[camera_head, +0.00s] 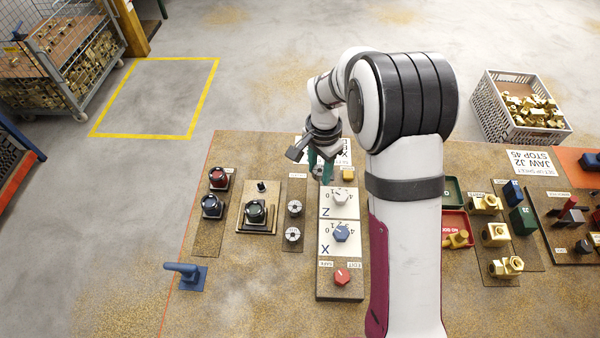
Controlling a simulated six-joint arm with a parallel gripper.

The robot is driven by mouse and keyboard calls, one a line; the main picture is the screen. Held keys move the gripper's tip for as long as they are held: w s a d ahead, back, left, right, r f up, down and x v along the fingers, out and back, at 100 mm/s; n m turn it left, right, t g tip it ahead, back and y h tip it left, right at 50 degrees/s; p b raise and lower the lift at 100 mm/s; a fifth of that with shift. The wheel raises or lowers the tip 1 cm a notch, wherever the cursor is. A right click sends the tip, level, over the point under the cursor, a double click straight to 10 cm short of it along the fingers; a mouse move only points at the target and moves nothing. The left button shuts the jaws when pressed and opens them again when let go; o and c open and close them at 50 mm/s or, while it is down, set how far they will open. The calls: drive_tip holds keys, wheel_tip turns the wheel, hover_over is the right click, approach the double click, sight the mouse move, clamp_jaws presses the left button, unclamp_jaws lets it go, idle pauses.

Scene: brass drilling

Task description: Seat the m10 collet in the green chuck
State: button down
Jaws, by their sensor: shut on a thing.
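My gripper (320,168) hangs above the far end of the knob panel, its teal fingers pointing down. It is shut on a small grey slotted collet (317,172), partly hidden by the fingers; its size mark cannot be read. The green chuck (256,211), black with a green ring or face, sits on a tan plate to the left of and nearer than my gripper. My gripper and the held collet are apart from it. Two more grey collets, one farther (295,208) and one nearer (292,235), lie on a dark strip between the chuck and the panel.
A black knob (262,187) stands just behind the green chuck. Red-marked (219,178) and blue-marked (212,206) chucks stand to its left. The panel has white (341,196), blue (341,233) and red (341,276) knobs. A blue handle (185,272) stands near left. My arm hides the table's middle.

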drive_tip(key=s+d+r, duration=0.1)
drive_tip(key=d+r, duration=0.2)
drive_tip(key=d, duration=0.2)
drive_tip(key=s+a+r, duration=0.1)
drive_tip(key=s+a, duration=0.3)
drive_tip(key=a, duration=0.6)
drive_tip(key=s+a+r, duration=0.1)
drive_tip(key=s+a, duration=0.2)
drive_tip(key=a, duration=0.7)
drive_tip(key=shift+s+d+f, duration=0.1)
drive_tip(key=shift+d+f, duration=0.05)
drive_tip(key=shift+f, duration=1)
drive_tip(key=shift+d+f, duration=0.15)
drive_tip(key=shift+f, duration=1)
drive_tip(key=shift+f, duration=0.95)
drive_tip(key=shift+c, duration=1.8)
unclamp_jaws()
drive_tip(key=o, duration=0.4)
drive_tip(key=shift+c, duration=0.2)
wheel_tip(320, 180, up, 7)
